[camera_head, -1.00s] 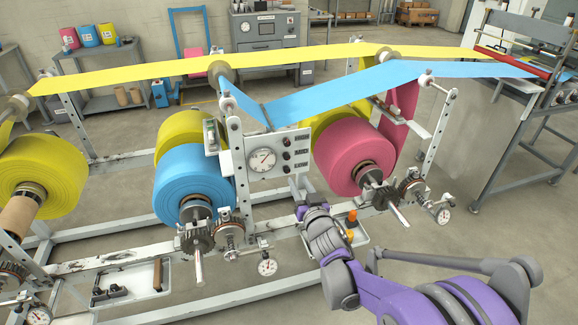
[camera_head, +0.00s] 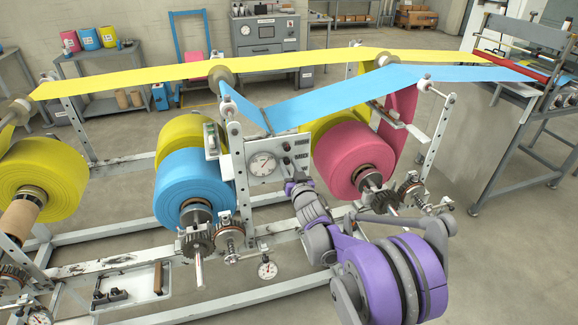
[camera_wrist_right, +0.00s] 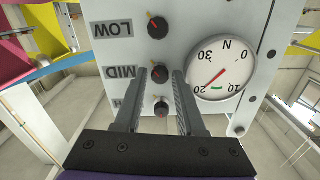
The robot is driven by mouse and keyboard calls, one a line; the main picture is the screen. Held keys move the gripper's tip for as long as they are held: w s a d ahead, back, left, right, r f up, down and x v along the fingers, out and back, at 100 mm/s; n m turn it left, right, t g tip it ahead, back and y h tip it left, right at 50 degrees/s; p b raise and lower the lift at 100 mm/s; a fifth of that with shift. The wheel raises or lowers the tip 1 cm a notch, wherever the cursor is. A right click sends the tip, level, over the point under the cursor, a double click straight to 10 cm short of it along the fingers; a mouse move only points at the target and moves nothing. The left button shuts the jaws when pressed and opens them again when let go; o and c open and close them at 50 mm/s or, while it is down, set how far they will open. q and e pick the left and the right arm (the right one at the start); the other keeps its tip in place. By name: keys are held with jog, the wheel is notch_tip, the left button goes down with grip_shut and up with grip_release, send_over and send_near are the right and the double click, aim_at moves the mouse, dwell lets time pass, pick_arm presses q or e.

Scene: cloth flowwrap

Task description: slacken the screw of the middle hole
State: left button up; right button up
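The dial panel (camera_head: 265,178) stands mid-frame in the head view. In the right wrist view it appears upside down, with a column of black knobs with red marks labelled LOW (camera_wrist_right: 157,27), MID and one starting with H. My right gripper (camera_wrist_right: 159,72) is open, its fingertips on either side of the MID knob (camera_wrist_right: 159,74); contact cannot be told. The H knob (camera_wrist_right: 161,108) shows between the fingers. The round gauge (camera_wrist_right: 221,68) has its red needle near 20, beside a green band. In the head view my right gripper (camera_head: 292,184) is at the panel's lower right. My left gripper is out of view.
A blue roll (camera_head: 184,190) stands left of the panel and a pink roll (camera_head: 348,155) to its right. Yellow (camera_head: 290,57) and blue (camera_head: 345,98) webs run overhead. White frame rails (camera_head: 240,297) lie low in front.

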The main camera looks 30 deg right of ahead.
jog(key=shift+c, duration=0.3)
grip_shut()
